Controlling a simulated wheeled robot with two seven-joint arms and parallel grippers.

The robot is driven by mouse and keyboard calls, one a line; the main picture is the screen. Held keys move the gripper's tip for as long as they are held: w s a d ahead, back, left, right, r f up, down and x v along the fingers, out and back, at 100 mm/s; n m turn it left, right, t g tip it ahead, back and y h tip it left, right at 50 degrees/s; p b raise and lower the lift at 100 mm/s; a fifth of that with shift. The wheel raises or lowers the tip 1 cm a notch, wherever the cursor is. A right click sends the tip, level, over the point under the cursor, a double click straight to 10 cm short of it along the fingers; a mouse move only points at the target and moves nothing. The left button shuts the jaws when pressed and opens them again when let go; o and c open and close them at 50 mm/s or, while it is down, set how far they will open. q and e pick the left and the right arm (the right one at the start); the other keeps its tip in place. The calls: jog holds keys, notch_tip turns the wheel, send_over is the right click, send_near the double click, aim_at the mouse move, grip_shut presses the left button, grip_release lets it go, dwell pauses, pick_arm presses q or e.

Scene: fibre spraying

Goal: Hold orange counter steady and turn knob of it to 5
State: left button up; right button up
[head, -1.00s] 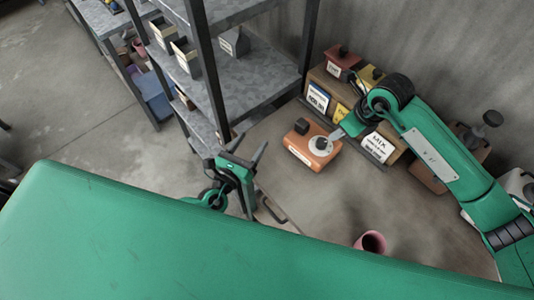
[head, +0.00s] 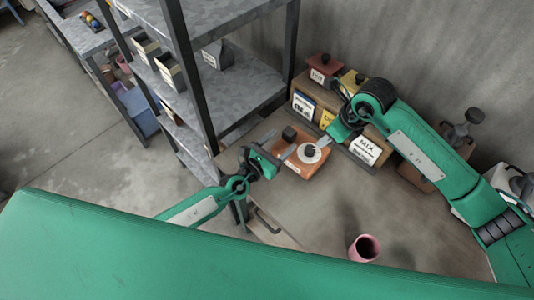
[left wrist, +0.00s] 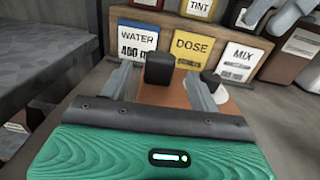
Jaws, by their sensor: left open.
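The orange counter (head: 300,168) sits on the table, with a black block (head: 289,133) on its top and a black knob (head: 310,150) on a pale round dial. My left gripper (head: 279,148) is open at the counter's left side. In the left wrist view its two fingers (left wrist: 161,85) spread to either side of the black block, with the orange top (left wrist: 172,96) between them; contact cannot be told. My right gripper (head: 325,141) has its fingertips close beside the dial; whether its jaws are open is unclear. The dial's numbers are too small to read.
Behind stands a wooden rack with labelled cards, WATER (left wrist: 135,40), DOSE (left wrist: 192,48) and MIX (head: 366,150). A pink cup (head: 364,247) stands at the front of the table. A grey metal shelf (head: 240,85) rises to the left. The table's middle is clear.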

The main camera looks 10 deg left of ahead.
aim_at(286, 137)
pick_arm(q)
jog(key=shift+x, duration=1.85)
